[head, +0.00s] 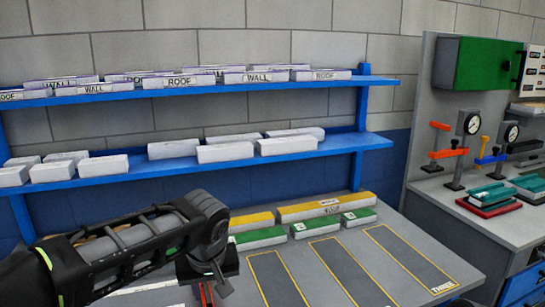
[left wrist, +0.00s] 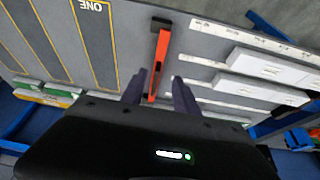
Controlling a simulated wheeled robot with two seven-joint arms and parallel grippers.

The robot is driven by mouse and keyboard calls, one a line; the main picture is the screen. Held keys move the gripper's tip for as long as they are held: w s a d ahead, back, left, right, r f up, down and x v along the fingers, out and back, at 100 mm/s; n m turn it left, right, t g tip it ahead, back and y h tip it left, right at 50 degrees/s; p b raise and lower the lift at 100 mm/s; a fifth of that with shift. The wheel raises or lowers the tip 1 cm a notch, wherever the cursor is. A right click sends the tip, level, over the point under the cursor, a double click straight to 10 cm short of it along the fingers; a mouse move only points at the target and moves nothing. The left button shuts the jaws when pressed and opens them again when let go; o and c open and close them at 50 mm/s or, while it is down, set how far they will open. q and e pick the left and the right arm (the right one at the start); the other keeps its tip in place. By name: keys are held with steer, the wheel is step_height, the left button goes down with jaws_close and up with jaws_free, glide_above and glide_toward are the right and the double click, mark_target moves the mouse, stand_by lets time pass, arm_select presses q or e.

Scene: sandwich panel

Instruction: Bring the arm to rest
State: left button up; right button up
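My left arm comes in from the left in the head view, with its gripper (head: 207,288) low over the workbench (head: 390,225), partly cut off by the bottom edge. In the left wrist view the two dark fingers of my left gripper (left wrist: 160,92) stand apart. A red-orange bar with a black end (left wrist: 161,50) shows beyond and between them, with gaps on both sides. Whether it touches the bench surface is hard to tell. My right gripper is not in view.
Blue shelves (head: 230,163) hold several white blocks, with ROOF and WALL labels on the upper one. Yellow (head: 325,207) and green (head: 258,238) blocks line the bench back. Outlined lanes (head: 340,270) are empty. A side bench with gauges (head: 470,123) stands right. White blocks (left wrist: 262,88) lie near the gripper.

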arm_select(q)
steer(key=s+d+f+m+g+h+b, duration=0.1)
steer(key=s+d+f+g+h, duration=0.15)
steer(key=f, duration=1.25)
steer(key=s+d+f+m+g+h+b, duration=0.1)
steer(key=s+d+f+m+h, duration=0.2)
steer(key=f, duration=1.2)
steer(key=s+f+n+b, duration=0.2)
steer(key=s+f, duration=1.6)
steer(key=s, duration=0.1)
steer(key=shift+f, duration=0.35)
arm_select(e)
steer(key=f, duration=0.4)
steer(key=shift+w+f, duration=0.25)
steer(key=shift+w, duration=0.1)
arm_select(q)
steer(key=shift+a, duration=0.1)
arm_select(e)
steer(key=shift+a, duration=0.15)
